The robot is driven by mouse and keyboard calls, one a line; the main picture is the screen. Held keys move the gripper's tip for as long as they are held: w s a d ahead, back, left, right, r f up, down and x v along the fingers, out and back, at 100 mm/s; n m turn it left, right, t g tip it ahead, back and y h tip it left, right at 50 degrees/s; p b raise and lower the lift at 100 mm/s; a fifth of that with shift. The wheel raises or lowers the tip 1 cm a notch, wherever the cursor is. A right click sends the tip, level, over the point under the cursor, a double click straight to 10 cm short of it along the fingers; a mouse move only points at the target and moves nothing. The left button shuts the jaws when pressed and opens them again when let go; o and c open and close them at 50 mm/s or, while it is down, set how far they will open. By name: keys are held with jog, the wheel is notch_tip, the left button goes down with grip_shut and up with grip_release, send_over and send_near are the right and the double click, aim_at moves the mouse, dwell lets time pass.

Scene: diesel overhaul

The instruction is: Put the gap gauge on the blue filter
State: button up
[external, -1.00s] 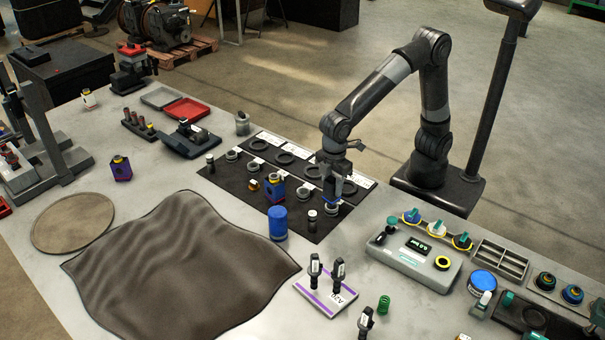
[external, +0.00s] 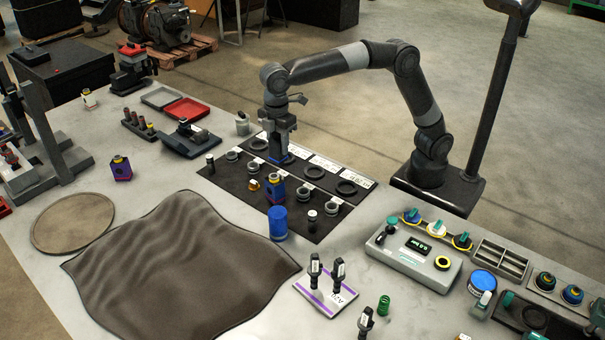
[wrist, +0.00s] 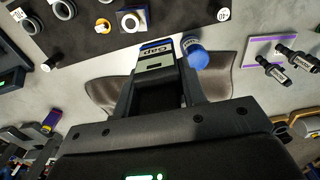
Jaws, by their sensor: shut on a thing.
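My gripper (external: 281,148) is shut on the gap gauge (external: 283,160), a flat blue-edged piece. In the wrist view the gauge (wrist: 156,58) shows a white label reading "Gap" between the fingers. My gripper is over the far part of the black mat; whether the gauge touches the mat is unclear. The blue filter (external: 278,222) is an upright blue cylinder on the near edge of the mat. It also shows in the wrist view (wrist: 196,54), just right of the gauge in the picture. Nothing is seen on its top.
A brown cloth (external: 185,265) lies in front. A purple-edged plate (external: 318,299) with two dark tools is to the right.

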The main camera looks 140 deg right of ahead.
jog(key=shift+w+d+r, duration=0.1)
jog(key=shift+d+r, duration=0.1)
jog(key=shift+d, duration=0.1)
jog(key=shift+w, duration=0.2)
send_near(277, 212)
jog(key=shift+f, duration=1.5)
jog(key=shift+f, duration=0.1)
jog(key=o, duration=1.2)
jog(key=shift+o, duration=0.2)
